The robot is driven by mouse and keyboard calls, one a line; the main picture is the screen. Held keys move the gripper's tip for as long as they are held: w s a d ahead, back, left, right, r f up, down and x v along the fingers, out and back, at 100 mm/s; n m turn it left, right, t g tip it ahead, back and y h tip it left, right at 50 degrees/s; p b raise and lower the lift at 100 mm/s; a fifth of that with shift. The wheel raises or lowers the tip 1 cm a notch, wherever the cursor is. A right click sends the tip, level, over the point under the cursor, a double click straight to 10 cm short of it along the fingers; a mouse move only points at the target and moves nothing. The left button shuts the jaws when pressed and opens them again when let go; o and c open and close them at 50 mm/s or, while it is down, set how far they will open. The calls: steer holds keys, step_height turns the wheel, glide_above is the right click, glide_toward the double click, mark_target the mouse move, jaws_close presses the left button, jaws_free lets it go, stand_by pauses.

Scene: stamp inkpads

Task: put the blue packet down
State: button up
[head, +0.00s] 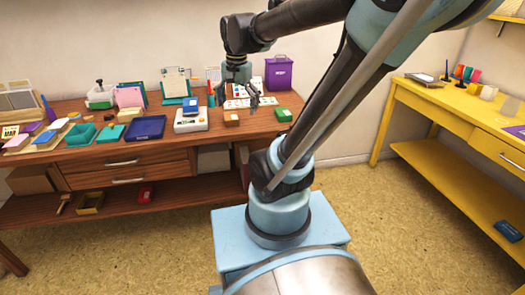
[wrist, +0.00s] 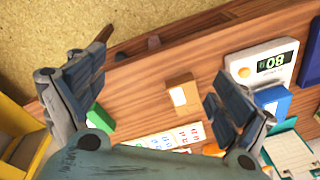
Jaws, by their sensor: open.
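My gripper (head: 251,101) hangs over the back of the wooden table, its fingers spread. In the wrist view my gripper (wrist: 155,92) is open with nothing between its pads. A small blue block-like thing with a pale edge (wrist: 270,98), perhaps the blue packet, is by the white scale's pan, outside the right finger. I cannot tell whether it rests on the scale. The white scale (wrist: 262,62) shows a lit display; it also shows in the head view (head: 190,125). An orange-brown box with a white label (wrist: 183,96) lies on the table below the gap.
A dark blue tray (head: 145,128) is left of the scale. A purple bin (head: 279,74) and clipboard (head: 175,84) stand at the back. A yellow table (head: 440,108) is at right. Bare wood shows around the orange-brown box.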

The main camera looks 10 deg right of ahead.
steer(key=s+d+f+n, duration=0.6)
steer(key=s+f+n, duration=0.1)
steer(key=s+f, duration=0.4)
steer(key=shift+s+f+t, duration=0.35)
steer(key=shift+f+t, duration=0.05)
steer(key=shift+f, duration=0.2)
steer(key=shift+d, duration=0.1)
steer(key=shift+w+f, duration=0.2)
steer(key=shift+w, duration=0.25)
